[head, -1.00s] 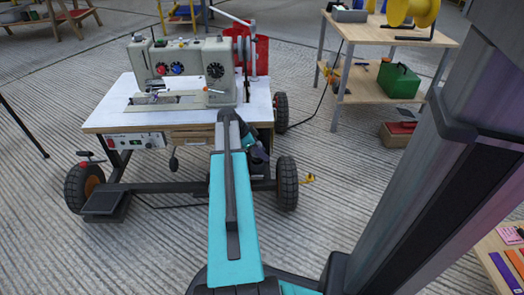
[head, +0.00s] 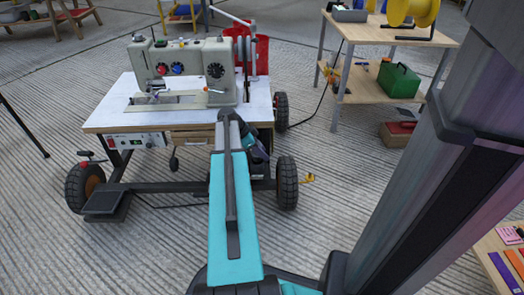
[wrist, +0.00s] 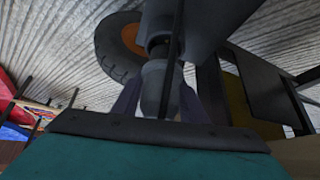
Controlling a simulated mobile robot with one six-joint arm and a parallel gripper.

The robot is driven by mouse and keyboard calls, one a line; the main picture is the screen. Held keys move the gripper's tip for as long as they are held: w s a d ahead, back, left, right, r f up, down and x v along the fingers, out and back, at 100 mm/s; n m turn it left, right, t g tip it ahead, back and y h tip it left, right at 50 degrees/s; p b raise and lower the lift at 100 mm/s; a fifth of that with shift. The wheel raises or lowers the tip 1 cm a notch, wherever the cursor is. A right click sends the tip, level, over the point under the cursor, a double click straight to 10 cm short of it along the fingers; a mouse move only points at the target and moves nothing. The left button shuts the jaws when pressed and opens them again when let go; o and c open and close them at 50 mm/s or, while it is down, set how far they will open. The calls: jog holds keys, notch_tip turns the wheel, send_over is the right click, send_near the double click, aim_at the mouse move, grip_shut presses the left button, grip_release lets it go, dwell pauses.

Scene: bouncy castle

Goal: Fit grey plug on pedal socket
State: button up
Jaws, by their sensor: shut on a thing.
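In the wrist view, my gripper (wrist: 160,104) has a purple-grey finger on each side of the grey plug (wrist: 155,84) and is shut on it. The plug points up the picture, its top against or just below a dark collar under a dark grey housing (wrist: 190,22). I cannot tell whether the plug is seated, or whether this housing carries the pedal socket. A thin dark rod or cable crosses in front of the plug. In the head view, my arm hides the plug and fingertips beside the sewing machine table (head: 105,117). The black foot pedal (head: 104,202) is at lower left.
The sewing machine (head: 190,68) stands on the wheeled table. A black wheel (head: 287,183) is close right of my arm; a wheel with an orange hub (wrist: 122,42) is close in the wrist view. A wooden shelf table (head: 365,88) stands at right. Floor between is clear.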

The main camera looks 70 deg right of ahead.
jog(key=shift+f+b, duration=0.6)
jog(key=shift+f, duration=1.45)
dwell(2.2)
jog(key=o, duration=1.2)
jog(key=p+v, duration=0.5)
jog(key=v, duration=0.8)
jog(key=shift+w+a+r, duration=0.1)
jog(key=shift+w+r, duration=0.05)
jog(key=shift+r, duration=0.2)
